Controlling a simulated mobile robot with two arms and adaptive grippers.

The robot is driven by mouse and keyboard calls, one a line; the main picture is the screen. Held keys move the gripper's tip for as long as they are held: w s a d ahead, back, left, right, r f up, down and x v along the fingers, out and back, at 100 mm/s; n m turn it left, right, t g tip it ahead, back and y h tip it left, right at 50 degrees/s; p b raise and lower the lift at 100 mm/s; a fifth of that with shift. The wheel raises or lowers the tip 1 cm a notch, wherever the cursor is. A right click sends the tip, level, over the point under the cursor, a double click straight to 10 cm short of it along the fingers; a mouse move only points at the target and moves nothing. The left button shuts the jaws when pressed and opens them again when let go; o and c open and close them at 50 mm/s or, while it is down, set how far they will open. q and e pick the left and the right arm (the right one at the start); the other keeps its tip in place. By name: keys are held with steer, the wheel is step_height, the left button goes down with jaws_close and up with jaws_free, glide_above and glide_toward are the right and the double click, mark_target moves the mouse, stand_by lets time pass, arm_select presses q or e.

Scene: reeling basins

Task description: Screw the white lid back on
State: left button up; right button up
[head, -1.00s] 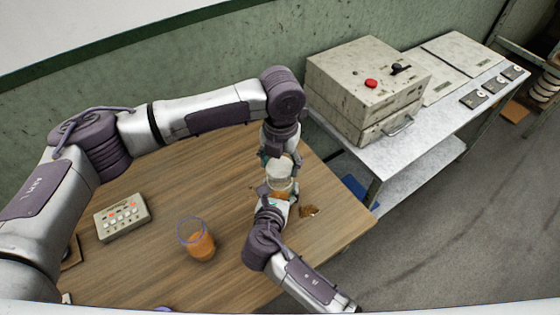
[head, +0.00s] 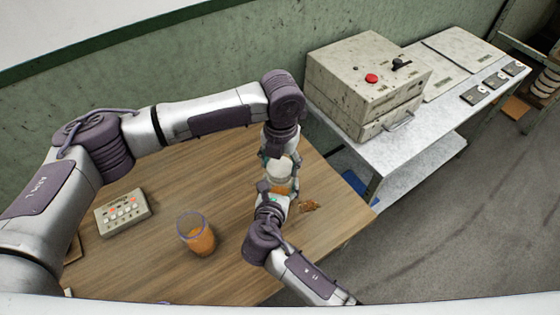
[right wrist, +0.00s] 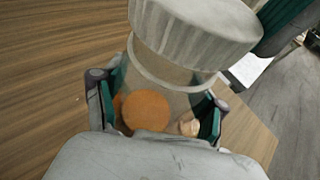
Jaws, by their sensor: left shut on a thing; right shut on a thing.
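A clear jar (right wrist: 180,85) with orange-brown contents stands between the fingers of my right gripper (right wrist: 157,105), which is shut on it. The jar also shows in the head view (head: 280,187). The white lid (right wrist: 195,28), with a ribbed side, sits at the jar's mouth, just above a pale ring on its neck. I cannot tell how far the threads are engaged. The lid (head: 282,168) lies below my left gripper (head: 277,158), which is shut on it from the far side. A teal finger of that gripper shows beside the lid in the right wrist view. The left fingertips are mostly hidden.
A glass with orange liquid (head: 198,238) and a button box (head: 123,211) stand on the wooden table (head: 160,270), left of the jar. An orange-brown patch (head: 309,206) lies right of it. A metal bench (head: 430,120) with a control box (head: 365,85) stands at the right.

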arm_select(q)
steer(key=shift+f, duration=0.45)
steer(key=m, duration=0.6)
steer(key=shift+m, duration=0.3)
steer(key=o, duration=0.7)
steer(key=shift+c, duration=0.2)
